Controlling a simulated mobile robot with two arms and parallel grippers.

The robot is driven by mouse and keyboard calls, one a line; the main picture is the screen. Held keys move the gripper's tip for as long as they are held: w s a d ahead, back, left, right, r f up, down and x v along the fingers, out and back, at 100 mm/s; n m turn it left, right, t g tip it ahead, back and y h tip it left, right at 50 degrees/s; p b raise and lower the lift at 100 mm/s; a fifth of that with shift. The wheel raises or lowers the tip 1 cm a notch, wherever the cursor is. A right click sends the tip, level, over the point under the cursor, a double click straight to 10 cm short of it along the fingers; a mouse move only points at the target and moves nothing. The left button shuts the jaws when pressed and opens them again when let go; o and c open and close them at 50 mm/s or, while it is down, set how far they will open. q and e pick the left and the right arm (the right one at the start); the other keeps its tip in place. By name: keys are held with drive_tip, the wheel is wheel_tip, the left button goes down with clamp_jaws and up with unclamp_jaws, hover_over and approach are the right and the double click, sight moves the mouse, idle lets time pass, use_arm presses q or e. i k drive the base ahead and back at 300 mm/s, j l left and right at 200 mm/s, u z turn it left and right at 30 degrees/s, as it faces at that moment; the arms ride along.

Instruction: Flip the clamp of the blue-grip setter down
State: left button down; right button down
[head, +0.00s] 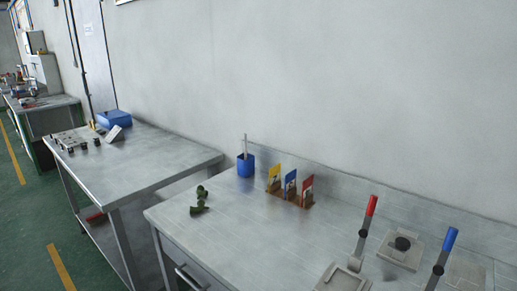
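The blue-grip setter's clamp lever (438,268) stands up at the right of the nearer metal table. It leans slightly, with its blue grip (450,239) at the top. Its lower end is cut off by the bottom edge of the head view. A second lever with a red grip (371,205) also stands up, to its left. Neither of my grippers shows in the head view.
Flat plates lie around the levers; one (391,255) bears a dark round piece. Blue cup (246,166), a rack with yellow, blue and red tags (290,200), and dark green pieces (197,210) stand farther left. A second table (165,160) lies beyond a gap.

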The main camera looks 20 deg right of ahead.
sight(438, 269)
drive_tip(key=z, duration=1.75)
drive_tip(key=l, duration=1.5)
drive_tip(key=z, duration=0.05)
